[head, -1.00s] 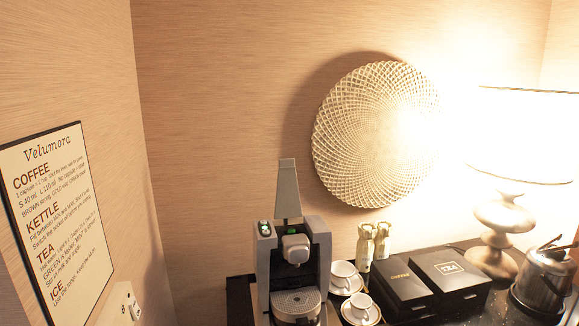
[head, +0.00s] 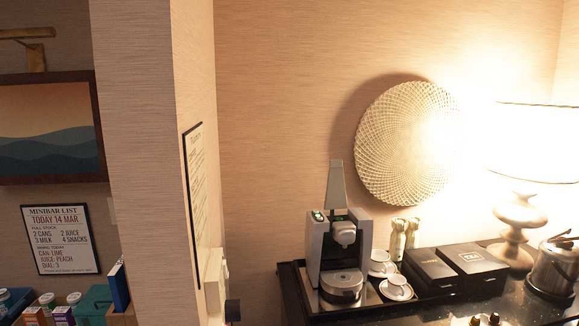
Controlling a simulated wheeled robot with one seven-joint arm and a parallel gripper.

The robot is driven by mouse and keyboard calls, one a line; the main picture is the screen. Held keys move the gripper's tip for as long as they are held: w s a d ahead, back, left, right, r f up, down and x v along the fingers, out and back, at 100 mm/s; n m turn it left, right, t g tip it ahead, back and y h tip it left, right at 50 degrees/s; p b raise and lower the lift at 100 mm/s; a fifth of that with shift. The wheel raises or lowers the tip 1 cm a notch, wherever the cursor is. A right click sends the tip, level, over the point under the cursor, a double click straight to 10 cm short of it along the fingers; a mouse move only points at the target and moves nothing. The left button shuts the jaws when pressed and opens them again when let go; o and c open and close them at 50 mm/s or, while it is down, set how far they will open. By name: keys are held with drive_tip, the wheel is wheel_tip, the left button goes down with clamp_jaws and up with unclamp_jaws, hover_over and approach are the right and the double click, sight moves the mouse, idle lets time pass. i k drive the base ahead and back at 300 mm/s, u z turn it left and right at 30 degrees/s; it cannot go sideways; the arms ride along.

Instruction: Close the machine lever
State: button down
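The coffee machine (head: 341,250) stands on a tray on the dark counter, in the lower middle of the head view. Its grey lever (head: 336,186) points up from the top of the machine, raised and nearly upright. Green-lit buttons (head: 319,216) show at the machine's top left. The round drip stand (head: 342,285) at its front has no cup on it. My gripper is not in view.
Two cups on saucers (head: 396,289) stand close to the machine's right. Black boxes (head: 470,262), a lit lamp (head: 517,222) and a metal ice bucket (head: 551,268) lie further right. A wall corner (head: 193,150) with a framed sign (head: 195,185) juts out left of the machine.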

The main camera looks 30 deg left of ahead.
sight(335, 197)
drive_tip(key=u, duration=1.15)
drive_tip(key=i, duration=0.05)
